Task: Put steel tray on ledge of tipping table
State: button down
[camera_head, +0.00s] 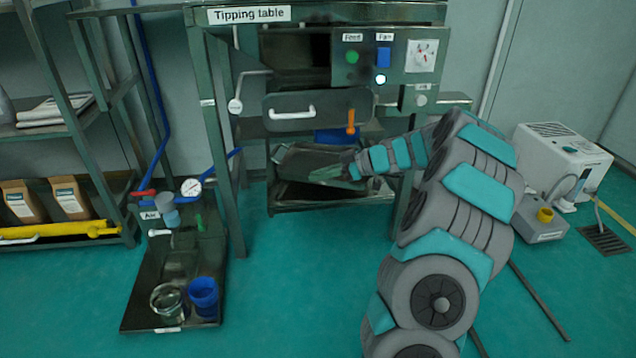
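The tipping table (318,13) is a dark green metal frame with a labelled top at the back centre. A grey metal tray-like piece (305,157), perhaps the steel tray, shows tilted under its front panel. My gripper (328,173) is at the right front edge of this piece, and its fingertips overlap it in the picture. The gap between the fingers is too small to make out, and I cannot tell whether they clasp the edge. A lower shelf (335,203) of the table lies below. My arm hides the table's lower right part.
A floor tray (148,290) with a glass beaker (166,300) and a blue cup (204,297) lies at left front. A shelf rack (120,90) stands left; a white machine (565,160) stands right. Centre floor is clear. An orange-handled lever (351,121) sticks out above my gripper.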

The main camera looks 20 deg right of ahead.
aim_at(321, 182)
jog(key=shift+w+f, duration=0.15)
jog(key=shift+w, duration=0.5)
jog(key=shift+f, duration=1.65)
jog(key=shift+f+b, duration=0.15)
jog(key=shift+b, duration=0.15)
jog(key=c, duration=1.1)
grip_release()
jog(key=shift+o, duration=0.2)
jog(key=shift+s, duration=0.1)
